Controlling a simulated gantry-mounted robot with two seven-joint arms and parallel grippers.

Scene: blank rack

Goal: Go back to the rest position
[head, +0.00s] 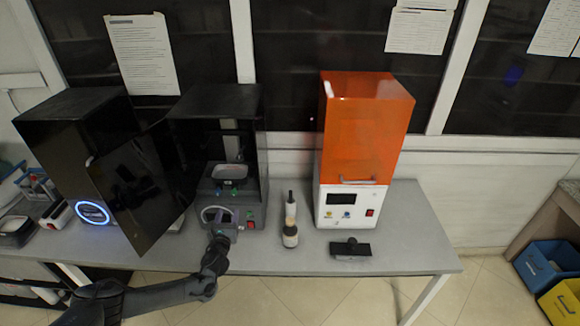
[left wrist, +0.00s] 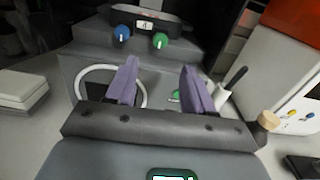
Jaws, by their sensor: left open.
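My left gripper (left wrist: 158,85) shows in the left wrist view with its two purple fingers apart and nothing between them. In the head view the left gripper (head: 217,226) is at the front of the middle black machine (head: 258,130), close to its lower front panel. The wrist view shows that machine's blue and green knobs and a white ring just beyond the fingers. Whether the gripper touches the machine cannot be told. My right gripper is not in view.
An orange-and-white machine (head: 365,140) stands right. A small dark bottle (head: 290,237), a white bottle (head: 291,205) and a black object (head: 350,249) are on the grey table (head: 415,235). The table's right end is clear.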

